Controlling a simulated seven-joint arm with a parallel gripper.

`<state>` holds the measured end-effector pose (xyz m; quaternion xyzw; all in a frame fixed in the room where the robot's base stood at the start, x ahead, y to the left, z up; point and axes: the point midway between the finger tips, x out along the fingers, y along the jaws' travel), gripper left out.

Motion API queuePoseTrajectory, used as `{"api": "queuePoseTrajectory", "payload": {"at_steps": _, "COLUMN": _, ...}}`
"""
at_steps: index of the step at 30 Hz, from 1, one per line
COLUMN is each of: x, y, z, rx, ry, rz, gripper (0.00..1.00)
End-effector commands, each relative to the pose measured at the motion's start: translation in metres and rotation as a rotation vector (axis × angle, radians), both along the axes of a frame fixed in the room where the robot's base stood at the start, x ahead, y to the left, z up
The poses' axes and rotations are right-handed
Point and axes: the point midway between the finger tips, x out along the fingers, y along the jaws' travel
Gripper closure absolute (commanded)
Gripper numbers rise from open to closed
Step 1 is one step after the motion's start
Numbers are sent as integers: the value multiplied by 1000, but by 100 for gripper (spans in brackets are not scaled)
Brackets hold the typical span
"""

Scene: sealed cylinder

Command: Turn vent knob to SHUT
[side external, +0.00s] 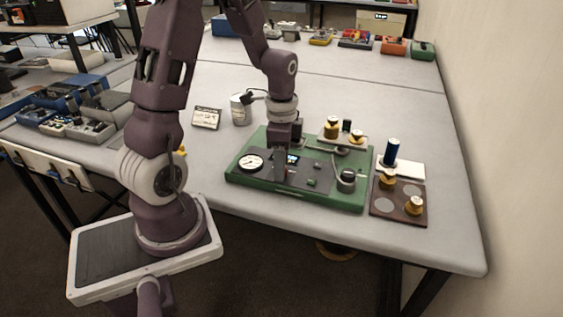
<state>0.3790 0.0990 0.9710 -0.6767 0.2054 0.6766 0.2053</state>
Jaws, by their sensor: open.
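A green apparatus base (235,179) with a dark panel stands on the table in front of my arm. A round white gauge (250,162) sits at its left end. A dark-topped round fitting (347,179) stands at its right end. Small green parts (313,182) sit on the panel. I cannot tell which part is the vent knob, and no SHUT marking is readable. My gripper (280,178) is open, pointing down over the panel just right of the gauge. Its fingertips are small here, and I cannot tell whether they touch anything. The gripper hides part of the panel.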

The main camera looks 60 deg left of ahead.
Motion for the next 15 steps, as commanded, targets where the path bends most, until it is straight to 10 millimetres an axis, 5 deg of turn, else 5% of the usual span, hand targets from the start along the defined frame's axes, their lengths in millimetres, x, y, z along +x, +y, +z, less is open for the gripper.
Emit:
{"api": "queuePoseTrajectory", "payload": {"at_steps": 3, "x": 0, "y": 0, "z": 0, "rx": 0, "ry": 0, "rz": 0, "gripper": 57}}
{"api": "queuePoseTrajectory", "payload": {"at_steps": 10, "x": 0, "y": 0, "z": 1, "rx": 0, "ry": 0, "rz": 1, "gripper": 100}}
{"api": "queuePoseTrajectory", "payload": {"at_steps": 15, "x": 0, "y": 0, "z": 1, "rx": 0, "ry": 0, "rz": 3, "gripper": 100}}
